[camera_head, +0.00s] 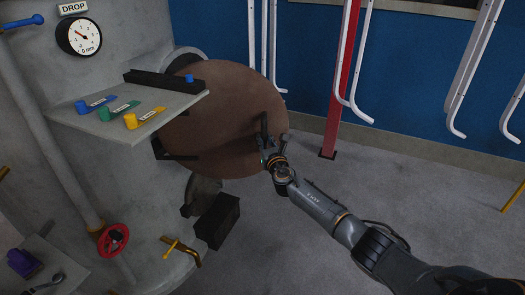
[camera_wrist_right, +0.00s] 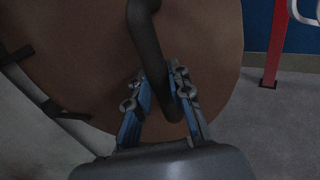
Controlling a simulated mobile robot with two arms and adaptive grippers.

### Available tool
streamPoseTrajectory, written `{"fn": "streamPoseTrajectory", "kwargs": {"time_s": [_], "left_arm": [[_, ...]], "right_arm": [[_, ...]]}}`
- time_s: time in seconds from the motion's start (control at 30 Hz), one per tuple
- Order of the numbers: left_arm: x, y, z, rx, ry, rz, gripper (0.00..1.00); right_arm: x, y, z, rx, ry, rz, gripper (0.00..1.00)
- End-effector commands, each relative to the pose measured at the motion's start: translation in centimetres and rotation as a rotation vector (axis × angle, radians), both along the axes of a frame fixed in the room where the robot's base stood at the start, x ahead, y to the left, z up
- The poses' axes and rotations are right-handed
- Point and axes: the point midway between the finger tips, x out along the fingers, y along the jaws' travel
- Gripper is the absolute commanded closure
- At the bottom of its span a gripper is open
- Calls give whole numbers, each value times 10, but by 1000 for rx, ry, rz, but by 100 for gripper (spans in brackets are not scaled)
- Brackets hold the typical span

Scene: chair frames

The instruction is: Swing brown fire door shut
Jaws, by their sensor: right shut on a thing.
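The brown fire door (camera_head: 232,105) is a large round disc in the head view, standing out from the grey furnace body (camera_head: 95,165). It also fills much of the right wrist view (camera_wrist_right: 85,55). A dark bar handle (camera_head: 264,128) is on its right part, and it shows close up in the right wrist view (camera_wrist_right: 150,50). My right gripper (camera_head: 272,156) is at the lower end of this handle. Its fingers (camera_wrist_right: 157,92) are on both sides of the handle, shut on it. Part of the furnace opening (camera_head: 187,56) shows behind the door. My left gripper is not in view.
A grey shelf (camera_head: 75,122) with blue, green and yellow levers juts out in front of the door's left part. A dark box (camera_head: 218,222) is low beside the furnace. A red post (camera_head: 340,80) and white hanging frames (camera_head: 353,60) stand behind. The floor at right is clear.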

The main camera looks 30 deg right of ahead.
Motion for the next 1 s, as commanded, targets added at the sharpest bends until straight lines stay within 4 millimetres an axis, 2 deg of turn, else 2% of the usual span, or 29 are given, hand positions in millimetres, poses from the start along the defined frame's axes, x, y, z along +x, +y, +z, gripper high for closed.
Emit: {"fn": "streamPoseTrajectory", "kwargs": {"time_s": [0.1,0.5,1.0], "left_arm": [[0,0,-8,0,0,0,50],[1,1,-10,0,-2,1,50],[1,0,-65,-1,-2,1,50]], "right_arm": [[6,-8,2,-1,-6,-5,100],[9,-11,2,-1,-4,-6,100],[53,-35,-3,-1,-5,-6,100]]}}
